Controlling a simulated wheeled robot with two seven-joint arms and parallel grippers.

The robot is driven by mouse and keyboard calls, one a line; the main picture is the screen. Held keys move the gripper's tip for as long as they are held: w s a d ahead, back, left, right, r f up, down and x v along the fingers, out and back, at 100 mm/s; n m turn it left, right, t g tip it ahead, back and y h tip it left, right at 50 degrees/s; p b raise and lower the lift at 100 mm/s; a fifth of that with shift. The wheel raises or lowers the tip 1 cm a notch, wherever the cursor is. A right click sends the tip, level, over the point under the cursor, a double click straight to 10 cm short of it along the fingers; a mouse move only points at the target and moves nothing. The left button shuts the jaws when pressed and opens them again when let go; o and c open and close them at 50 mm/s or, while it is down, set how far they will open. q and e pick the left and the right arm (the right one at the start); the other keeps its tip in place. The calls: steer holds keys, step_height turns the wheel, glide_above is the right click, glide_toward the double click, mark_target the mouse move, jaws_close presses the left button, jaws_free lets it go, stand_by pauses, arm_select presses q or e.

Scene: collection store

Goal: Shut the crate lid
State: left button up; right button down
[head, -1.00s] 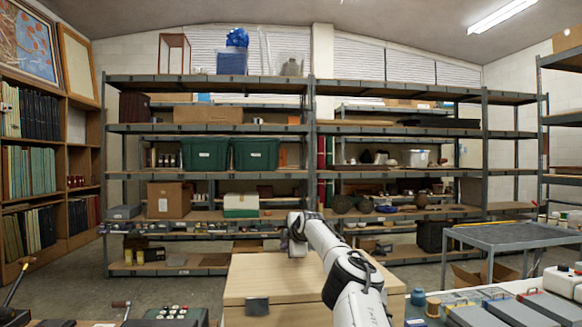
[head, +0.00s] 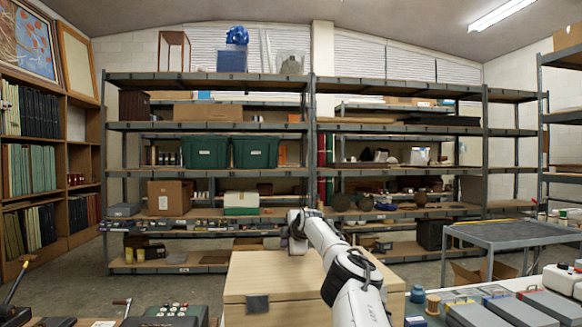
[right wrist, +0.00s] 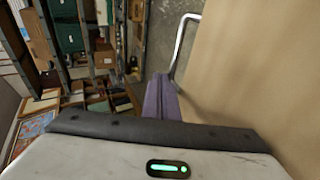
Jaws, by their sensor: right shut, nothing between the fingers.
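The crate (head: 275,316) is a pale wooden box in front of me, with a dark metal latch plate (head: 257,304) on its front. Its lid (head: 258,272) lies over the box and looks flat or nearly so; I cannot tell whether a small gap is left. My right arm reaches across the lid, and my right gripper (head: 297,247) is at its far side. In the right wrist view its shut, empty fingers (right wrist: 160,98) are beside the pale wood (right wrist: 250,60); contact is unclear. My left gripper is out of view.
A bent metal rod (right wrist: 181,42) shows beside the wood in the right wrist view. Grey boxes (head: 500,309) stand at the lower right, and a keyed machine (head: 176,314) at the lower left. A grey metal table (head: 510,234) and loaded shelves (head: 312,180) stand behind.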

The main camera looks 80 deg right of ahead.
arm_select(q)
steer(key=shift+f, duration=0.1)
